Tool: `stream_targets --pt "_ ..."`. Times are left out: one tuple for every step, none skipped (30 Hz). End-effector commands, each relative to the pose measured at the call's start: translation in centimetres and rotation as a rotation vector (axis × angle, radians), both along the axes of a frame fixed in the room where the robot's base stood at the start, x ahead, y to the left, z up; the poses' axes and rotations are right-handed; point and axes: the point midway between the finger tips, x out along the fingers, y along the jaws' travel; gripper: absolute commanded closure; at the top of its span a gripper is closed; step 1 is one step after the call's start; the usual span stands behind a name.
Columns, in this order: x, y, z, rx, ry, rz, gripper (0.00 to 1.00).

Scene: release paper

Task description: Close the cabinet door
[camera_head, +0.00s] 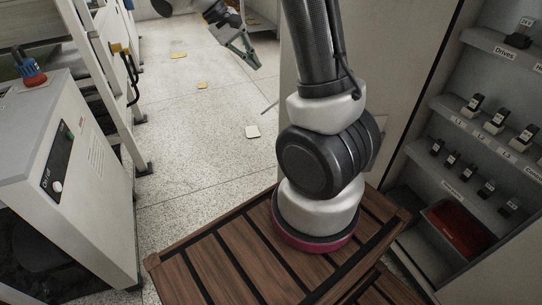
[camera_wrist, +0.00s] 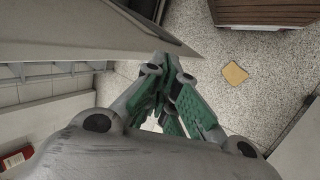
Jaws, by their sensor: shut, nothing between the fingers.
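The cabinet (camera_head: 500,75) stands open at the right of the head view, its shelves exposed. A tall pale grey panel (camera_head: 400,60), which looks like its door, stands behind my arm and is partly hidden by it. In the wrist view a pale panel (camera_wrist: 75,35) fills the upper left, and its edge runs close to my fingertips. My gripper (camera_head: 256,65) is at the top of the head view, left of the panel's left edge. In the wrist view my gripper (camera_wrist: 168,68) has its green fingers together with nothing held. I cannot tell whether it touches the panel.
A grey machine (camera_head: 75,170) with a red-and-blue knob stands at the left. Free floor lies between machine and panel.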

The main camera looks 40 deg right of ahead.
Motion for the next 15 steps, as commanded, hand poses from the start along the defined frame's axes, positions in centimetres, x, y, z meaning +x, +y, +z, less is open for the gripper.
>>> stream_targets --pt "1.6 0.0 -2.2 -0.058 0.048 -0.009 1.00" --pt "2.6 -0.1 -3.4 -0.097 0.068 -0.015 1.00" --pt "3.7 -0.1 -5.1 -0.151 0.093 -0.022 1.00" --pt "4.5 -0.2 -6.4 -0.190 0.110 -0.026 1.00" --pt "5.3 -0.2 -7.9 -0.231 0.127 -0.027 1.00" --pt "6.3 -0.2 -9.8 -0.287 0.145 -0.027 1.00" --pt "7.0 -0.2 -11.3 -0.328 0.158 -0.027 1.00" --pt "7.6 -0.2 -12.8 -0.370 0.168 -0.024 1.00" --pt "8.3 -0.2 -15.0 -0.425 0.181 -0.018 1.00" --pt "8.7 -0.1 -16.6 -0.469 0.189 -0.011 1.00" --pt "9.1 -0.1 -18.4 -0.510 0.194 -0.003 1.00" --pt "9.5 -0.1 -20.7 -0.566 0.200 0.008 1.00" --pt "9.8 0.0 -22.5 -0.606 0.202 0.019 1.00" --pt "9.9 0.0 -24.3 -0.648 0.203 0.031 1.00" --pt "9.9 0.0 -26.8 -0.699 0.201 0.049 1.00"
